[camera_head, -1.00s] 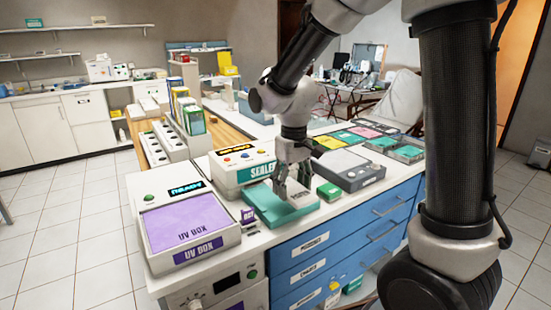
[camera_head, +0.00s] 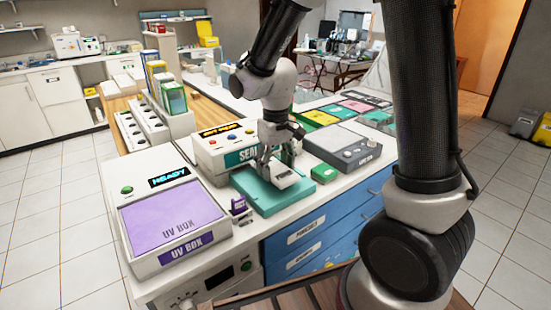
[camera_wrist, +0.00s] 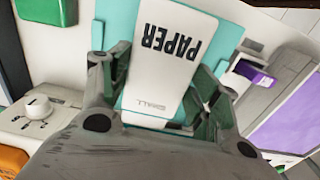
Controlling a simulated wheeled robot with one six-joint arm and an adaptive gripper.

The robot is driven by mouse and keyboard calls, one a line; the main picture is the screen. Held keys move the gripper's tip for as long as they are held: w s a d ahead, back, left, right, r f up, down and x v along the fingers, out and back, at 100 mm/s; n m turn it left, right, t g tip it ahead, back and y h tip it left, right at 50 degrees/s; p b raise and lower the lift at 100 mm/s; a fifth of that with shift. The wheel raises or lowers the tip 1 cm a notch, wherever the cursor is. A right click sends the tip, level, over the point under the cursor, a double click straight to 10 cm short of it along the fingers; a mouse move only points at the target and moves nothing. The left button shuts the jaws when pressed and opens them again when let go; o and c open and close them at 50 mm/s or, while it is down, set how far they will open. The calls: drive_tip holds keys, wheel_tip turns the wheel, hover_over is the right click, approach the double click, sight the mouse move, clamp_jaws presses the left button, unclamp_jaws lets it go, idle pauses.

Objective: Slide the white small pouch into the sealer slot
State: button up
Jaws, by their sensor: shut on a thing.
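The white small pouch (camera_wrist: 168,60) is marked PAPER and SMALL and lies over a teal tray (camera_head: 248,188). In the head view the pouch (camera_head: 287,180) shows just in front of my gripper (camera_head: 275,166). In the wrist view my gripper (camera_wrist: 160,88) has one finger at each side of the pouch and is shut on it. The sealer (camera_head: 222,150), white with a teal label and coloured buttons, stands just behind the tray. My gripper hides part of its front, and I cannot see its slot.
The UV box (camera_head: 170,215) stands to the left, with a small purple holder (camera_head: 239,206) beside the tray. A green block (camera_head: 323,173) and a grey device with knobs (camera_head: 345,145) are to the right. Blue drawers (camera_head: 320,240) are below the counter's front edge.

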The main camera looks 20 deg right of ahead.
drive_tip(key=shift+f, duration=1.4)
drive_tip(key=shift+w+a, duration=0.25)
drive_tip(key=shift+w, duration=0.45)
drive_tip(key=shift+w+a, duration=0.2)
drive_tip(key=shift+w, duration=0.55)
drive_tip(key=shift+w+a, duration=0.25)
drive_tip(key=shift+w, duration=0.45)
drive_tip(key=o, duration=1.1)
